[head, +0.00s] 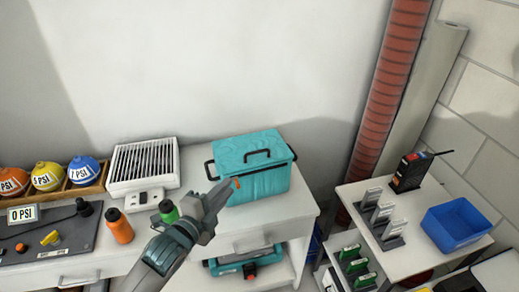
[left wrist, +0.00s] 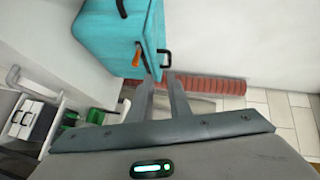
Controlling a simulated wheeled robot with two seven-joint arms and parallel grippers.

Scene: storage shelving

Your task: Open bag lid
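The teal bag (head: 258,182) stands on the white cabinet top, with its lid (head: 250,150) closed. The lid has a black handle on top, and black side handles show at both ends. A small orange tab (head: 237,183) is on the bag's front; it also shows in the left wrist view (left wrist: 136,58). My left gripper (head: 224,189) is at the bag's front left, close to the tab. In the left wrist view its fingers (left wrist: 160,77) are apart with nothing between them, near a black side handle (left wrist: 164,58). Whether they touch the bag is unclear. My right gripper is out of view.
A white vented box (head: 143,165) and an orange bottle (head: 118,226) stand left of the bag. A green-capped bottle (head: 168,210) is partly behind my left arm. A blue bin (head: 456,228) sits on the right-hand shelf. A red pipe (head: 385,90) rises behind.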

